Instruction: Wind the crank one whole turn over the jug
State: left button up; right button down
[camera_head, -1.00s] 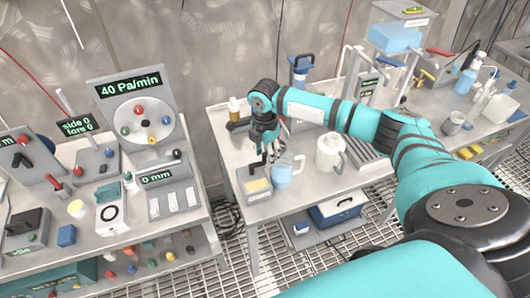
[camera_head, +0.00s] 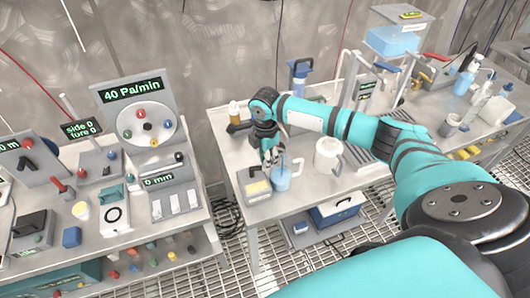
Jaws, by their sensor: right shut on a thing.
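My right gripper (camera_head: 268,158) points down over the front left of the right-hand bench, shut on what appears to be the crank's grip. The gripper hides most of the crank; a dark piece of it (camera_head: 257,171) shows just left of the fingers, above a small grey unit with a yellow front (camera_head: 257,188). A light blue jug (camera_head: 281,180) with a handle stands right beside this unit, below and slightly right of the fingertips. A white jug (camera_head: 327,157) stands farther right. My left gripper is out of view.
A blue-and-white device (camera_head: 300,75) and a grey rack (camera_head: 364,152) stand farther right. The left bench (camera_head: 130,228) is crowded with panels and knobs, and a gap separates the benches.

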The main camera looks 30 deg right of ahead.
jog(key=m+p, duration=0.1)
jog(key=s+m+p, duration=0.1)
jog(key=m+p, duration=0.1)
jog(key=a+m+p, duration=0.1)
jog(key=p, duration=0.1)
jog(key=shift+s+r, duration=0.2)
jog(key=shift+r, duration=0.1)
jog(key=shift+s+a+f+m+p, duration=0.15)
jog(key=shift+m+p, duration=0.2)
jog(key=shift+m, duration=0.2)
jog(key=shift+a+r+m+p, duration=0.15)
jog(key=shift+m+p, duration=0.2)
jog(key=shift+m, duration=0.2)
jog(key=shift+s+a+f+m+p, duration=0.1)
jog(key=shift+a+f+m+p, duration=0.1)
jog(key=shift+m, duration=0.35)
jog(key=shift+s+a+f+m+p, duration=0.1)
jog(key=shift+a+m, duration=0.05)
jog(key=shift+m, duration=0.4)
jog(key=shift+s+a+m, duration=0.1)
jog(key=shift+a+m, duration=0.25)
jog(key=shift+m, duration=0.55)
jog(key=c, duration=1.2)
grip_release()
notch_tip(320, 180, up, 12)
